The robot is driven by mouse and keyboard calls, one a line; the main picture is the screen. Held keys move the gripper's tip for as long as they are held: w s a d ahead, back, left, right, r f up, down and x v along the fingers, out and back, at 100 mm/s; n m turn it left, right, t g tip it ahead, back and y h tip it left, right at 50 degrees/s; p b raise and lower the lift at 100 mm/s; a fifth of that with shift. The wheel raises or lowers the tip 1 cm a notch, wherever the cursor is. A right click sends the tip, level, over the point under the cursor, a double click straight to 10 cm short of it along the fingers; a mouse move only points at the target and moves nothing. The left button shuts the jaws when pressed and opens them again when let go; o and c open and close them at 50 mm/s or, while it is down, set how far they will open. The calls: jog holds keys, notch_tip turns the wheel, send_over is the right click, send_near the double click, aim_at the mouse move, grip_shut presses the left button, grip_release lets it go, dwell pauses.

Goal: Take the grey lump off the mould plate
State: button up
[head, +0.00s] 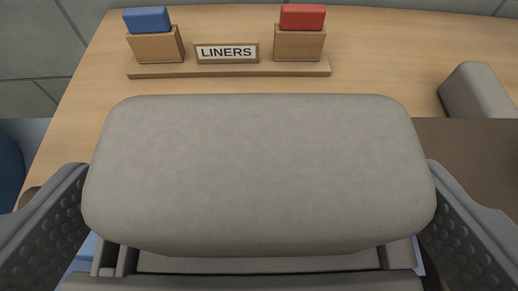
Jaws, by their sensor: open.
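The grey lump (260,165) is a large rounded block in the middle of the head view, close to the camera. My gripper (262,222) is open, with one dimpled finger at the lump's left end and the other at its right end. Whether either finger touches the lump I cannot tell. A grey ribbed part (258,264) shows just below the lump, with bits of blue at both its sides. I cannot tell whether this is the mould plate, and the lump hides whatever is directly under it.
Behind the lump, a wooden stand (228,70) carries a LINERS sign (227,53), a blue-topped block (150,35) and a red-topped block (300,35). Another grey block (478,92) is at the right, by a brown surface (470,155). Bare wooden table (385,60) lies between.

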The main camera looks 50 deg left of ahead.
aim_at(258, 152)
jog(key=x, duration=0.4)
jog(key=shift+w+f, duration=0.15)
jog(key=shift+w, duration=0.1)
jog(key=c, duration=1.1)
